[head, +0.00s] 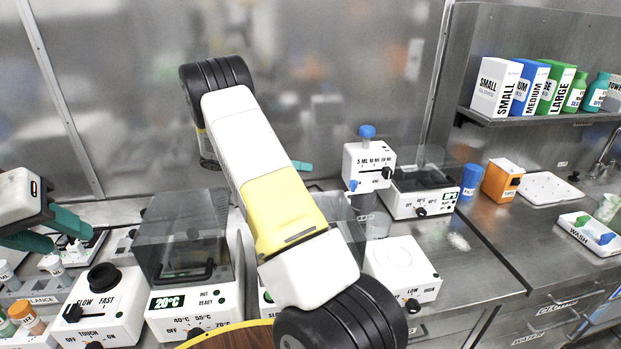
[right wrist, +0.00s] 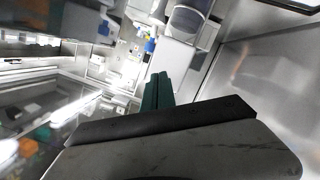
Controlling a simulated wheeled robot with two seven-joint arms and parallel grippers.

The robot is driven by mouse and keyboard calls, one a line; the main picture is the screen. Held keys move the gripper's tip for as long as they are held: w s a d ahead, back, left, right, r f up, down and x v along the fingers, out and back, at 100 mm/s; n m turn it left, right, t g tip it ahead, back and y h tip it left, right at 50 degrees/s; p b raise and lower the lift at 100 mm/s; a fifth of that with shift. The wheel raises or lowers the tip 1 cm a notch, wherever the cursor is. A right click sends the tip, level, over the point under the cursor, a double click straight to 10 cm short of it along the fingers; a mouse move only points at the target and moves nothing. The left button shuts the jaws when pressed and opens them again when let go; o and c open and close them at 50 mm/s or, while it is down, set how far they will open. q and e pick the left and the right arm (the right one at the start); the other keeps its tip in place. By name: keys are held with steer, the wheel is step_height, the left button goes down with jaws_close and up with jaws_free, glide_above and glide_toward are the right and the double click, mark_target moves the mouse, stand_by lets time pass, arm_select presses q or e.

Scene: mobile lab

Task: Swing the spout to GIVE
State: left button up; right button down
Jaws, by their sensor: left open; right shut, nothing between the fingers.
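My left gripper (head: 50,232) is open at the left edge, above the bench devices.
Another hooded heater (head: 425,195) is close right of the dispenser, and a white LOW/HIGH device (head: 402,268) is in front. My right arm hides the middle of the bench.

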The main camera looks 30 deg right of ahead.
mark_target(352, 190)
steer(key=x, duration=1)
steer(key=shift+a+f, duration=0.1)
steer(key=shift+s+a+f, duration=0.1)
steer(key=shift+s+f, duration=0.55)
steer(key=shift+f, duration=0.35)
steer(key=shift+s+a+f, duration=0.1)
steer(key=shift+s+f, duration=0.35)
steer(key=shift+f, duration=0.2)
steer(key=shift+s+a, duration=0.3)
steer(key=shift+s, duration=0.35)
